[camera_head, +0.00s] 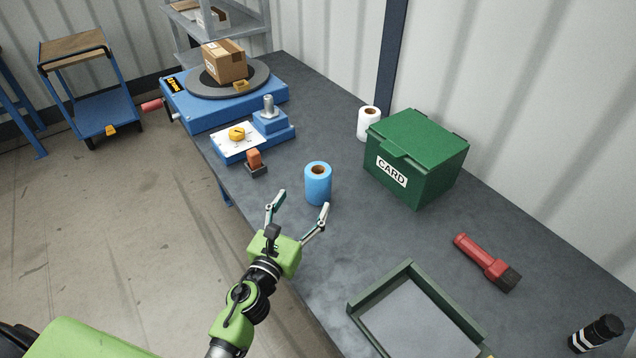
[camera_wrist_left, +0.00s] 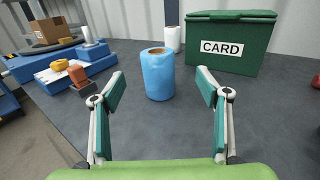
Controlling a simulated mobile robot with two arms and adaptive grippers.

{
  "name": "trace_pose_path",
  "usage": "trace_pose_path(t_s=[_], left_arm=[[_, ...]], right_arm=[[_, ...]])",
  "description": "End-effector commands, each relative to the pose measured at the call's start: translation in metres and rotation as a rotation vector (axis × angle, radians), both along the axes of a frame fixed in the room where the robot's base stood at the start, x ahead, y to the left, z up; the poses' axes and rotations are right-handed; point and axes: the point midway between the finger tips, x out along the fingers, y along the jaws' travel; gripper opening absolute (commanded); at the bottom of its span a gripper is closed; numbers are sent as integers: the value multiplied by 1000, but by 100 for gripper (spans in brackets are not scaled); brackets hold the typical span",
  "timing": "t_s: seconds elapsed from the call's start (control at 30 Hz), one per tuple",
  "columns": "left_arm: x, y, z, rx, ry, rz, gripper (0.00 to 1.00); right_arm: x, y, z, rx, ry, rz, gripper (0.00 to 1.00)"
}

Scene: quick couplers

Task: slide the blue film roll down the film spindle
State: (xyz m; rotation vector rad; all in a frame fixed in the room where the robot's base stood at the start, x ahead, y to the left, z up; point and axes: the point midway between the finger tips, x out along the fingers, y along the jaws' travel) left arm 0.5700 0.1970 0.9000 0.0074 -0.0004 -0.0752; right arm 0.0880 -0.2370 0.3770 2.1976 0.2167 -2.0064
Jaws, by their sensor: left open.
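The blue film roll (camera_head: 318,184) stands upright on the grey table, with a brown core opening on top. In the left wrist view the blue film roll (camera_wrist_left: 157,76) stands ahead of and between my fingers. My left gripper (camera_head: 298,200) is open and empty, its fingertips just short of the roll and apart from it. The film spindle (camera_head: 268,107) looks like the short grey post on a blue block at the far left of the table. It also shows in the left wrist view (camera_wrist_left: 87,35) and is bare. My right gripper is not in view.
A green CARD box (camera_head: 418,158) and a white roll (camera_head: 368,123) stand behind the blue roll. A blue turntable (camera_head: 222,107) carries a carton (camera_head: 224,62). An orange-handled piece (camera_head: 255,162) sits near the left edge. A green tray (camera_head: 354,306) and red tool (camera_head: 486,262) lie nearer right.

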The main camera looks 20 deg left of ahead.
Motion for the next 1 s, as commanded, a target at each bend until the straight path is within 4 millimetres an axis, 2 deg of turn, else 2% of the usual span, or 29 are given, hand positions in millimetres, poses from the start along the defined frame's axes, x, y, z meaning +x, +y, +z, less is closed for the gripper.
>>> trace_pose_path(t_s=[0.1,0.3,0.57,0.8,1.0], left_arm=[[26,-1,4,-4,-4,1,68],[59,-4,2,-7,-1,2,68],[77,-4,3,-7,-1,3,68],[110,-2,4,-10,0,4,68],[123,-3,3,-8,0,2,68]], right_arm=[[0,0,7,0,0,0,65],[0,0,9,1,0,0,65],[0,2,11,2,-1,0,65],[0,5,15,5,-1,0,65],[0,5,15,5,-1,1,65]])
